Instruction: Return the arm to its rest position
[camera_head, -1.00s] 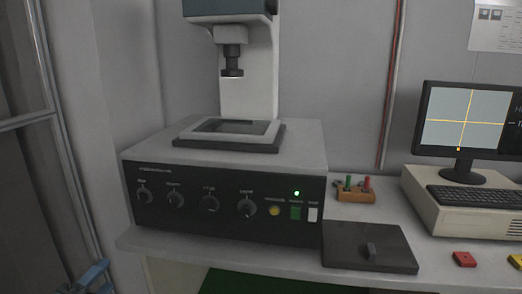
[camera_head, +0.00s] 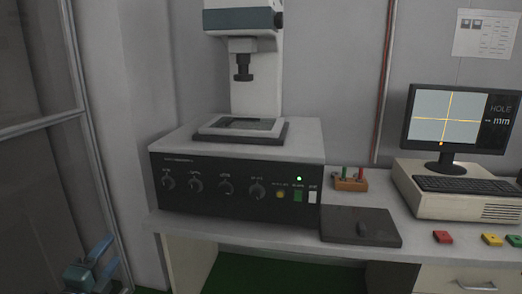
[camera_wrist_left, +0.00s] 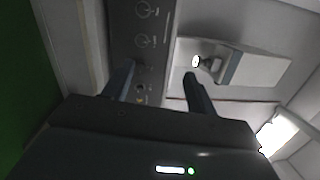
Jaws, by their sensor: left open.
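My left gripper (camera_head: 97,262) shows at the lower left of the head view, low beside the bench and clear of it. In the left wrist view my left gripper (camera_wrist_left: 160,88) has its two fingers apart with nothing between them. Beyond the fingers, the instrument's dark front panel (camera_wrist_left: 145,40) with its knobs shows in that view. The measuring instrument (camera_head: 235,180) stands on the bench in the head view, with its column, lens and stage on top. My right gripper is not in view.
A framed glass panel (camera_head: 45,150) stands at the left.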

